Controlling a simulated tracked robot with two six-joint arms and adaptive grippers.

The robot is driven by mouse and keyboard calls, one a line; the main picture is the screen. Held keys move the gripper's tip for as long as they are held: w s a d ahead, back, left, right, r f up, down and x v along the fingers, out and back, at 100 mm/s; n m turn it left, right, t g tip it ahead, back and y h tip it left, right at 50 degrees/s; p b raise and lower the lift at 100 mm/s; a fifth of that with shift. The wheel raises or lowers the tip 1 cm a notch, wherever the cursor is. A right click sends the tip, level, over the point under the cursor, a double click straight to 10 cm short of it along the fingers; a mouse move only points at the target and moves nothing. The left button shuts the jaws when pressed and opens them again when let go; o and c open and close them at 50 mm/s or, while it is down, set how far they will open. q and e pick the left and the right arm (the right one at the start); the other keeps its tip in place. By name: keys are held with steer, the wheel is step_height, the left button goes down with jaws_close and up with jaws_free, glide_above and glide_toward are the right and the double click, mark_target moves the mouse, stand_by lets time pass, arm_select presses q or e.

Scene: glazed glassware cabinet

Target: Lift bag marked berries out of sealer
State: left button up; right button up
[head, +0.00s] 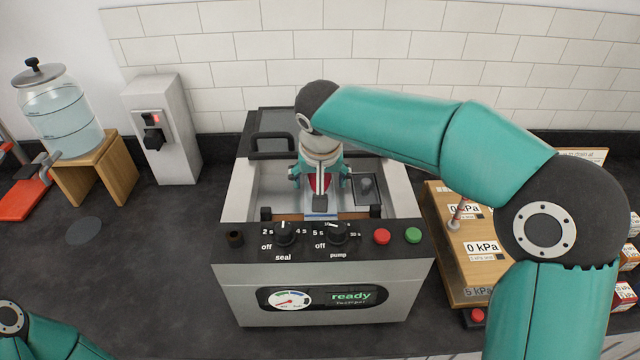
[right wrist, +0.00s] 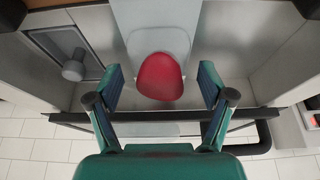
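The vacuum sealer (head: 322,290) stands in the middle of the counter with its dark lid (head: 270,125) raised and its chamber open. I cannot read any marking on the bag. My right gripper (head: 320,184) points down inside the chamber. In the right wrist view its fingers (right wrist: 161,82) are spread on either side of the red mass, with gaps at both sides. My left gripper is out of view.
The sealer's front panel has knobs, a red button (head: 382,236), a green button (head: 413,235) and a display reading "ready". A wooden board (head: 450,270) with kPa readouts stands right. A water jar (head: 62,115) and grey dispenser (head: 165,140) stand left. The left counter is mostly clear.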

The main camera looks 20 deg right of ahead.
steer(key=c, duration=1.2)
